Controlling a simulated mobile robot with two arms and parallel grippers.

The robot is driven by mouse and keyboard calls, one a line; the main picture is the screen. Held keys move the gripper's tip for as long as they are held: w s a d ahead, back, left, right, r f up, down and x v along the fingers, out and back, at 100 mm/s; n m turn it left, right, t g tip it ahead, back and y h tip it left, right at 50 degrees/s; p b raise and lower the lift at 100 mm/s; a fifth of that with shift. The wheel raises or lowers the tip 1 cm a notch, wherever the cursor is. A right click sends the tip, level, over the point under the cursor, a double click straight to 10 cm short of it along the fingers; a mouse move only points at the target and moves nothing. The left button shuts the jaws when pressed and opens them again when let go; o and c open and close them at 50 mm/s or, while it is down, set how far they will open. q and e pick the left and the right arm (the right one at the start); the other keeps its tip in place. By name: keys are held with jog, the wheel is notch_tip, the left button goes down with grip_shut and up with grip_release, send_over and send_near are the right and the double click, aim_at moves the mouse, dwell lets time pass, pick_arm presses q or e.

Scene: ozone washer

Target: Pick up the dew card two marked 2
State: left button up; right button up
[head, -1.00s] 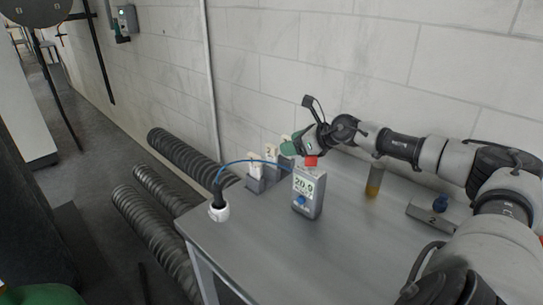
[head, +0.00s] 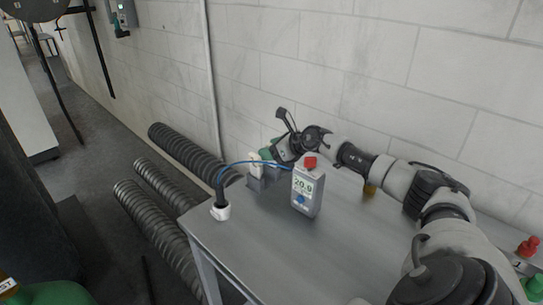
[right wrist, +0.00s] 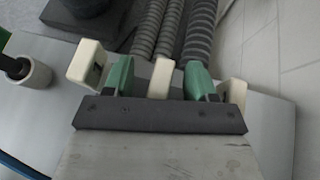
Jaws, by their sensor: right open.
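Several white cards stand in a row. In the right wrist view I see the left card (right wrist: 84,60), the middle card (right wrist: 160,78) and the right card (right wrist: 234,91). In the head view one card (head: 255,159) shows by a grey holder (head: 262,181); the others are hidden behind my right gripper (head: 281,147). No number is readable now; in the earlier head view the middle card bears a 2. My right gripper (right wrist: 158,72) is open, its green fingers on either side of the middle card, with gaps visible. My left gripper is not in view.
A grey meter (head: 306,190) reading 20.0, with a red top, stands just right of the cards. A blue cable runs from it to a white-collared probe (head: 220,211). The table (head: 260,245) is clear in front. Ribbed hoses (head: 150,215) lie left; a wall stands behind.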

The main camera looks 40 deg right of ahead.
grip_shut()
jog(key=shift+r, duration=0.15)
dwell(0.4)
